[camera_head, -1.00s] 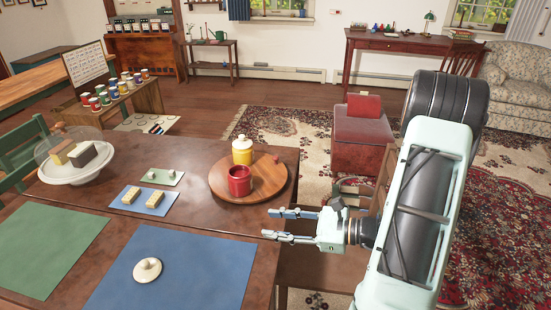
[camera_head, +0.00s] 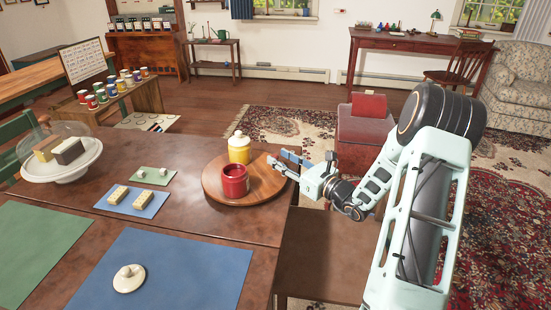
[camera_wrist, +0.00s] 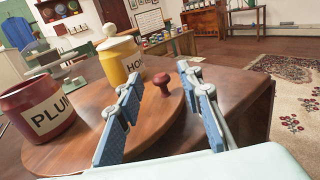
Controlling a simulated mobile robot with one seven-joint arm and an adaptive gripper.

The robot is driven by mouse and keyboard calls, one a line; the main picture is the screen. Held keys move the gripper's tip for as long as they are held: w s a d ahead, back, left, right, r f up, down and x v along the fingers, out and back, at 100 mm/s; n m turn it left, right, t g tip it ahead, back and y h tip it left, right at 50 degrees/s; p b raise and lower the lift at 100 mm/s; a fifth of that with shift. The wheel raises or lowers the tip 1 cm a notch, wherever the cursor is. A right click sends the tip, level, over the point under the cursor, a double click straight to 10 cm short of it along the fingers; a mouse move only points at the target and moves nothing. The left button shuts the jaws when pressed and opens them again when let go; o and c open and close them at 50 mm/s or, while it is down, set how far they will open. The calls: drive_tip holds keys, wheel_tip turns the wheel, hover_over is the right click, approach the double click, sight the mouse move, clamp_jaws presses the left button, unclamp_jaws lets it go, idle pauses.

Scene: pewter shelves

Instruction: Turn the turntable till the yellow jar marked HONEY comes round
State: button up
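The round wooden turntable (camera_head: 212,186) lies on the brown table. The yellow jar (camera_head: 238,150) stands toward its back, and its label shows "HON" in the wrist view (camera_wrist: 122,62). The red jar (camera_head: 234,181) stands nearer the front; its label shows "PLU" in the wrist view (camera_wrist: 42,112). A dark red-brown knob (camera_wrist: 168,84) stands up near the turntable's rim. My gripper (camera_head: 283,163) is at the turntable's right edge. In the wrist view its fingers (camera_wrist: 160,76) are apart, with the knob between or just beyond them; I see no contact. The fingers cover the knob in the head view.
A domed cake stand (camera_head: 62,162), a green mat (camera_head: 152,176) and a small blue mat (camera_head: 131,201) with light blocks lie left. A white lidded thing (camera_head: 128,278) sits on the large blue mat (camera_head: 165,265). A red seat (camera_head: 365,130) stands behind my gripper.

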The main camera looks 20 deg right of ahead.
drive_tip(key=shift+x, duration=1.45)
drive_tip(key=shift+c, duration=0.4)
clamp_jaws()
